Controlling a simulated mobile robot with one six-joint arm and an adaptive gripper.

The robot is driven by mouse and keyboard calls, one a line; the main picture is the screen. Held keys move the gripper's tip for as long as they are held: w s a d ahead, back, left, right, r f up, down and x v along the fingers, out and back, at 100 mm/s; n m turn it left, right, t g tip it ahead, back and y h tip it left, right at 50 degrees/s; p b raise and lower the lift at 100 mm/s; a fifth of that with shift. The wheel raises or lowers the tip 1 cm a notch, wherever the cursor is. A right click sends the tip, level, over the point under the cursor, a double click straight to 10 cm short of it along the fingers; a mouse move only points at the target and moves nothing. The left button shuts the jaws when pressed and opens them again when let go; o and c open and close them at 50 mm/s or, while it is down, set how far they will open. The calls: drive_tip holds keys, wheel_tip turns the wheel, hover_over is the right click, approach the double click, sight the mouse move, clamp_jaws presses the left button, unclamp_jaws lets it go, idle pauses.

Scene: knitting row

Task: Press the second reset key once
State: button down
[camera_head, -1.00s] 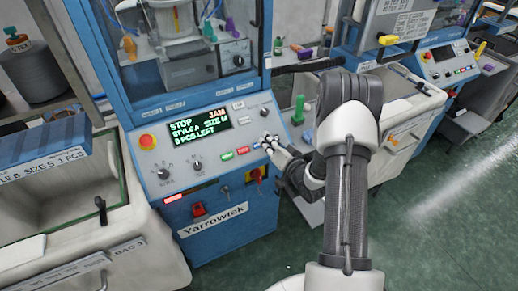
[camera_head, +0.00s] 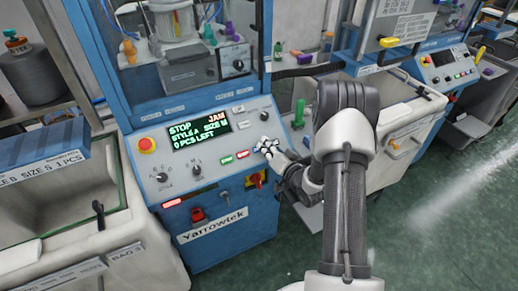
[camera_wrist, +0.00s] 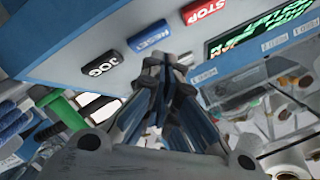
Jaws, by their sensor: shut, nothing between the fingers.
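The near machine's sloped panel (camera_head: 213,181) carries a lit display (camera_head: 200,128) reading STOP, JAM, STYLE A and 0 PCS LEFT. In the wrist view, a blue RESET key (camera_wrist: 149,36) sits between a black JOG key (camera_wrist: 102,65) and a red STOP key (camera_wrist: 204,11). My gripper (camera_head: 262,146) is at the right part of this panel, in front of the key row. In the wrist view my gripper (camera_wrist: 166,62) is shut and empty, its tips just below the RESET key; I cannot tell whether they touch it. The head view hides that key behind my gripper.
A red emergency button (camera_head: 146,145) and knobs share the panel. A red-and-yellow switch (camera_head: 256,180) sits below my gripper. A second machine with its own panel (camera_head: 449,66) stands at the right. A green upright piece (camera_head: 299,112) stands beside the near panel.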

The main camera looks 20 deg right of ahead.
idle(0.7)
drive_tip(key=shift+w+f+b, duration=0.25)
drive_tip(key=shift+f+b, duration=0.1)
drive_tip(key=shift+b, duration=0.1)
drive_tip(key=shift+w+f+b, duration=0.25)
drive_tip(key=shift+f+b, duration=0.05)
drive_tip(key=shift+b, duration=0.1)
idle(0.4)
idle(0.4)
drive_tip(key=shift+s+r+p, duration=0.4)
drive_tip(key=shift+s+r, duration=0.15)
drive_tip(key=shift+r, duration=0.05)
drive_tip(key=shift+s+r+p, duration=0.65)
drive_tip(key=shift+s+r, duration=0.15)
drive_tip(key=shift+r, duration=0.2)
drive_tip(key=shift+s+r+p, duration=0.65)
drive_tip(key=shift+s+r, duration=0.1)
drive_tip(key=shift+r, duration=0.25)
